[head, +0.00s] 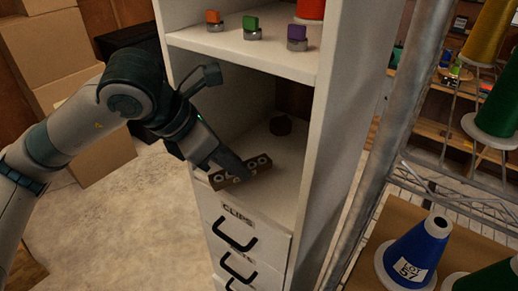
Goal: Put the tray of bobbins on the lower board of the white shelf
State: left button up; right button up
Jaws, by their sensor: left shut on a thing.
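The tray of bobbins (262,165) is a small brown wooden block with several pale round bobbins along it. It is at the front of the lower board (287,158) of the white shelf (340,130), just above the drawers. My left gripper (236,174) reaches in from the left and is shut on the tray. The fingers hide part of the tray, and I cannot tell whether it rests on the board or is just above it. My right gripper is not in view.
The upper board (245,48) holds small orange, green and purple items. Drawers (245,235) with black handles are below. A wire rack with a blue cone (418,250) stands right; cardboard boxes (50,50) are left.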

aim_at(259, 161)
pick_arm(q)
jog(key=shift+w+d, duration=0.45)
jog(key=shift+d, duration=0.25)
jog(key=shift+w+d+p, duration=0.1)
jog(key=shift+d+p, duration=0.05)
jog(key=shift+p, duration=0.15)
jog(key=d, duration=0.1)
jog(key=w+d+p, duration=0.1)
jog(key=d+p, duration=0.1)
jog(key=shift+w+f, duration=0.25)
jog(key=shift+w, duration=0.15)
jog(key=shift+f+p, duration=0.35)
jog(key=shift+p, duration=0.1)
jog(key=shift+a+f, duration=0.1)
jog(key=shift+f, duration=0.1)
